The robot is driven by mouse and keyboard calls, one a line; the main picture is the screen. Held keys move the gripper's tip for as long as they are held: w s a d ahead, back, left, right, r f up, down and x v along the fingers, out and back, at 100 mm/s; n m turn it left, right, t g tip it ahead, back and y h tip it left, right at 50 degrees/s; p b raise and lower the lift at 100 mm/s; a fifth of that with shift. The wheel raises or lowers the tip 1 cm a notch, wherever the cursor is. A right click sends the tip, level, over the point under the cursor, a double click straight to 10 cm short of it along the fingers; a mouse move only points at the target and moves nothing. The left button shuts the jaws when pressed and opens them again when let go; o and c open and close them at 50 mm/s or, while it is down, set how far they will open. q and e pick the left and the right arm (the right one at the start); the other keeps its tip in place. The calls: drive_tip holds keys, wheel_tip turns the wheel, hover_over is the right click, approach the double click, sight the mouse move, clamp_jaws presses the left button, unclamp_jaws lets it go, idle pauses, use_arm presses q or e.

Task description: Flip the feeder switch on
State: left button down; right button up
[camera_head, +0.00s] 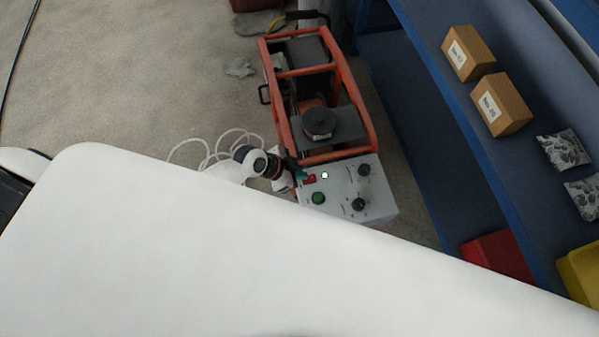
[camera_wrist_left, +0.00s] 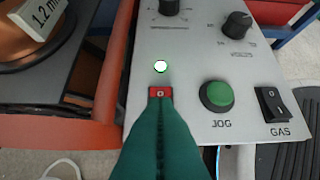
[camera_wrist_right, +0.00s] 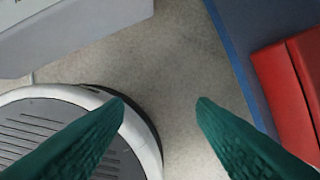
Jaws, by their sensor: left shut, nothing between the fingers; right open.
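The feeder's control panel (camera_head: 375,202) is a light grey plate on an orange-framed cart. A small red switch marked 0 (camera_wrist_left: 160,91) sits on it in the left wrist view, beside a bright, white-green indicator light (camera_wrist_left: 161,66). My left gripper (camera_wrist_left: 160,106) is shut and empty, its green fingertips at the lower edge of the red switch. They cover part of it, and I cannot tell whether they touch. In the head view my left gripper (camera_head: 301,175) is at the panel's left side. My right gripper (camera_wrist_right: 160,100) is open and empty over the floor.
A green JOG button (camera_wrist_left: 216,96), a black GAS rocker (camera_wrist_left: 272,104) and black knobs (camera_wrist_left: 236,25) share the panel. A wire spool (camera_head: 319,123) sits in the cart. A blue shelf with boxes (camera_head: 503,103) and a red bin (camera_head: 497,256) stands right.

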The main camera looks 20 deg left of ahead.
use_arm(q)
drive_tip(key=shift+a+r, duration=0.1)
drive_tip(key=shift+r, duration=0.1)
drive_tip(key=p+v, duration=0.3)
drive_tip(key=v, duration=0.8)
drive_tip(key=shift+s+r, duration=0.2)
drive_tip(key=shift+r, duration=0.05)
use_arm(e)
drive_tip(key=s+f, duration=0.4)
drive_tip(key=f, duration=0.4)
drive_tip(key=shift+s+d+f+g, duration=0.2)
drive_tip(key=shift+d+f+g, duration=0.1)
drive_tip(key=shift+d+f, duration=0.1)
use_arm(q)
drive_tip(key=shift+a, duration=0.1)
